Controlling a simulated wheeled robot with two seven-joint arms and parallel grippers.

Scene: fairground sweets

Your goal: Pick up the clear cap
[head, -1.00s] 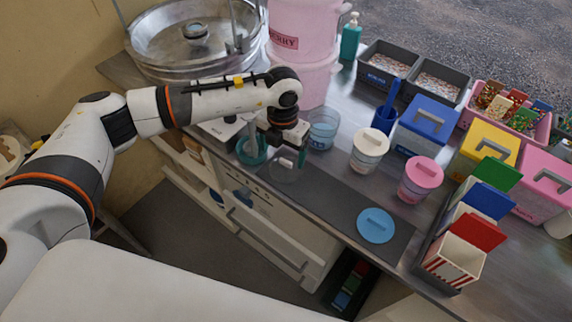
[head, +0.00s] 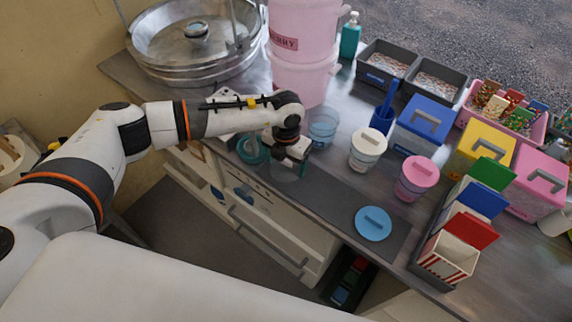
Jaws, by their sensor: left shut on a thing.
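The clear cap (head: 286,172) is a see-through round lid at the left end of the dark mat on the counter. My left gripper (head: 290,158) points down over it and is shut on it. The fingertips and the cap's grip are partly hidden by the gripper body. I cannot tell whether the cap is touching the mat. My right gripper is not in view.
A clear bluish tub (head: 322,128) stands just behind the gripper. A teal bowl (head: 252,150) is to its left. A blue lid (head: 373,223) lies on the dark mat (head: 325,195). Lidded white (head: 367,150) and pink (head: 416,178) tubs stand to the right.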

